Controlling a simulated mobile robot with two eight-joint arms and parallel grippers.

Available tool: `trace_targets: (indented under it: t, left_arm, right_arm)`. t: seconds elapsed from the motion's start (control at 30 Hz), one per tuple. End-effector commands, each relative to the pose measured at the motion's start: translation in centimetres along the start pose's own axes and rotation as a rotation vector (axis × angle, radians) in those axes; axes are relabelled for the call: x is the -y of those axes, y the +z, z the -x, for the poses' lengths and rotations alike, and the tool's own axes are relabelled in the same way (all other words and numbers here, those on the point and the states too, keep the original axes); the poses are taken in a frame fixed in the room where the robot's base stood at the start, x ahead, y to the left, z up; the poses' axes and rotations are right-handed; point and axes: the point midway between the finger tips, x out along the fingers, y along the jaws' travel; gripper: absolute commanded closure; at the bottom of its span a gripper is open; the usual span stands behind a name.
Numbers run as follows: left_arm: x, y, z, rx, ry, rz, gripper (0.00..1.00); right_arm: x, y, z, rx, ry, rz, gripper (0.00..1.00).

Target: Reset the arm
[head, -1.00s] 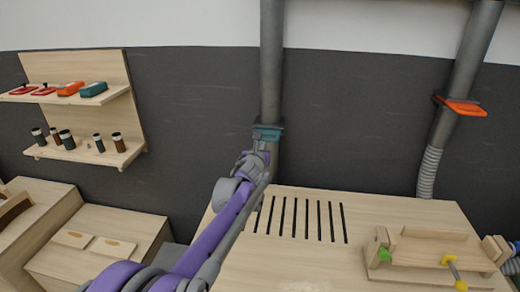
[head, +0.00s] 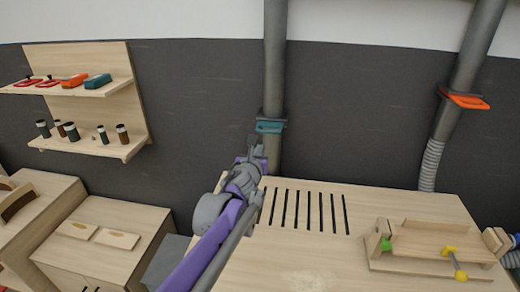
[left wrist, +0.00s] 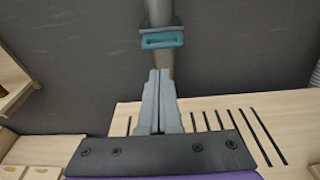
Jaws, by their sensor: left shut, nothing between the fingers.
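My left arm comes in from the lower left of the head view. Its gripper (head: 256,146) is near the grey vertical pipe (head: 275,60), below the teal slide handle (head: 270,126) on that pipe. In the left wrist view the gripper's fingers (left wrist: 158,77) are shut together with nothing between them. The teal handle (left wrist: 163,41) shows beyond and above the fingertips, with a gap in the picture between them. The right gripper is in neither view.
A slotted wooden worktop (head: 300,255) lies below the arm, with a wooden clamp jig (head: 430,245) at right. A second pipe carries an orange handle (head: 464,98). A wall shelf (head: 85,95) holds small items at left. Wooden cabinets (head: 105,240) stand below it.

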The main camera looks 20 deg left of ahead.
Motion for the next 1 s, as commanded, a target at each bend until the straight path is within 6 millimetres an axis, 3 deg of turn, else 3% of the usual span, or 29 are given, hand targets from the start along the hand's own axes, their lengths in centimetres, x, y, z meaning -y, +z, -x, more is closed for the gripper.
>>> trace_targets:
  t: [0.27, 0.37, 0.47, 0.67, 0.8, 1.0]
  left_arm:
    - [-0.1, -0.2, 0.4, -0.007, 0.006, 0.039, 1.0]
    - [-0.5, -1.3, 2.0, -0.037, 0.037, 0.213, 1.0]
    - [-1.1, -3.6, 4.9, -0.092, 0.102, 0.541, 1.0]
    - [-1.6, -11.6, 13.1, -0.223, 0.341, 1.367, 1.0]
    - [-0.8, -18.1, 19.3, -0.294, 0.59, 1.907, 1.0]
    - [1.2, -25.8, 27.0, -0.329, 1.008, 2.456, 1.0]
  right_arm:
    - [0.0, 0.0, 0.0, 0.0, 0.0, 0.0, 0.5]
    - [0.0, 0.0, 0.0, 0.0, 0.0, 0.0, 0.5]
    - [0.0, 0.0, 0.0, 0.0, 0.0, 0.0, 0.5]
    - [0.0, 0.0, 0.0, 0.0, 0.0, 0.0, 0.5]
    - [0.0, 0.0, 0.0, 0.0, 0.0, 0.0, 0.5]
    - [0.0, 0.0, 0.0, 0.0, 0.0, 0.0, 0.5]
